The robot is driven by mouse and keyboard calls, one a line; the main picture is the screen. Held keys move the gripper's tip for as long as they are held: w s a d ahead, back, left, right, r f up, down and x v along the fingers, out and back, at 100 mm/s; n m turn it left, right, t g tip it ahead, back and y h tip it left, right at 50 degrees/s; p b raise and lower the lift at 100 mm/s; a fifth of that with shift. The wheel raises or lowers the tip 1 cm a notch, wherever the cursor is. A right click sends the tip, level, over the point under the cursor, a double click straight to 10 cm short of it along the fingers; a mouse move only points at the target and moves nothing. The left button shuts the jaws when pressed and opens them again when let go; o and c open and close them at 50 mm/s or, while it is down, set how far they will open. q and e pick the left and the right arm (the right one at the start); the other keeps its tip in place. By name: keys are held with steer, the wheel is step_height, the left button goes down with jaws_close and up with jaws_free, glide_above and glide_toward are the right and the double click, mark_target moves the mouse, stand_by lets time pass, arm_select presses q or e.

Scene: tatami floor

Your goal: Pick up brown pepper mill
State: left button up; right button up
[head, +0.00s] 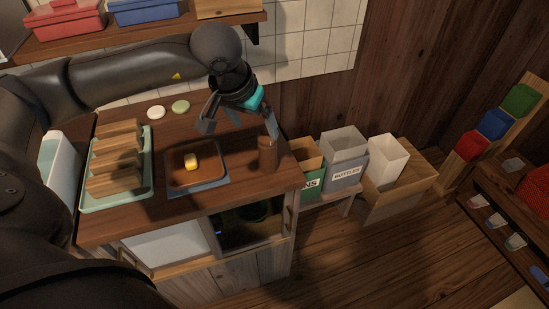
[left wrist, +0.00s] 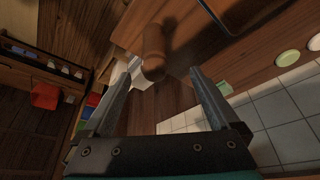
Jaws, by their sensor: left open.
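The brown pepper mill (head: 267,155) stands upright near the right edge of the wooden counter (head: 232,207). In the left wrist view the pepper mill (left wrist: 153,50) shows beyond and between the fingertips. My left gripper (head: 240,128) is open and empty, pointing down above the counter. One finger is over the counter left of the mill; the other overlaps the top of the mill in the head view. The left wrist view shows both fingers of the gripper (left wrist: 162,74) spread apart, with nothing held. Contact with the mill cannot be told. My right gripper is not in view.
A pale green tray (head: 88,200) with wooden slotted pieces stands further left. Bins, including a grey one labelled BOTTLES (head: 344,176), stand right of the counter. A shelf (head: 165,28) hangs above.

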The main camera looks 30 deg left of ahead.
mark_target(261, 137)
arm_select(q)
steer(key=x, duration=0.4)
steer(key=shift+f, duration=0.35)
steer(key=shift+w+d+f+b, duration=0.1)
steer(key=shift+w+f+b, duration=0.2)
steer(key=shift+f, duration=0.1)
steer(key=x, duration=0.4)
steer(key=shift+d+f+b, duration=0.25)
steer(key=shift+d+b, duration=0.15)
steer(key=shift+w+f, duration=0.15)
steer(key=shift+f, duration=0.1)
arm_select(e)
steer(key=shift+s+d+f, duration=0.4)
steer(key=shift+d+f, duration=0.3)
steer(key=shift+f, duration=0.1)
arm_select(q)
steer(key=shift+c, duration=0.2)
